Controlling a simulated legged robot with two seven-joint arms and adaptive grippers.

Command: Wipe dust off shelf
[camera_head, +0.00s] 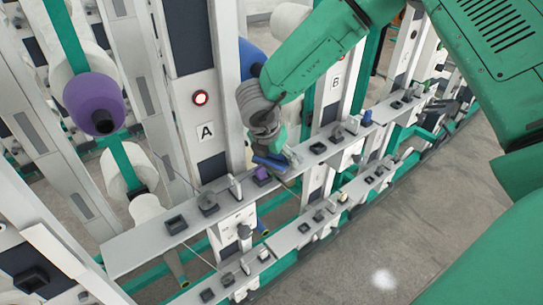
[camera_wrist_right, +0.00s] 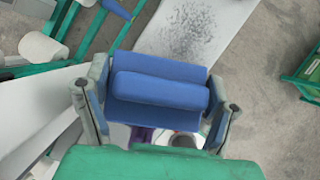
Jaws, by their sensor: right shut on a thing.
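My right gripper (camera_head: 272,150) is over the upper shelf (camera_head: 140,250) in the head view. In the right wrist view the gripper (camera_wrist_right: 157,100) is shut on a blue wiping pad (camera_wrist_right: 160,90), held crosswise between its fingers. The pad also shows as a blue edge (camera_head: 268,163) low at the gripper in the head view. A speckled grey dust patch (camera_wrist_right: 192,30) lies on the pale shelf surface (camera_wrist_right: 228,14) beyond the pad in the wrist view. I cannot tell whether the pad touches the shelf. My left gripper is not in view.
Small dark fittings (camera_head: 176,224) and upright guides line the shelf. A purple block (camera_head: 262,174) sits close by the gripper. A lower rail (camera_head: 285,240) runs below. Posts marked A (camera_head: 206,131) and B stand behind, with a purple yarn cone (camera_head: 94,102) at left. Grey floor lies in front.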

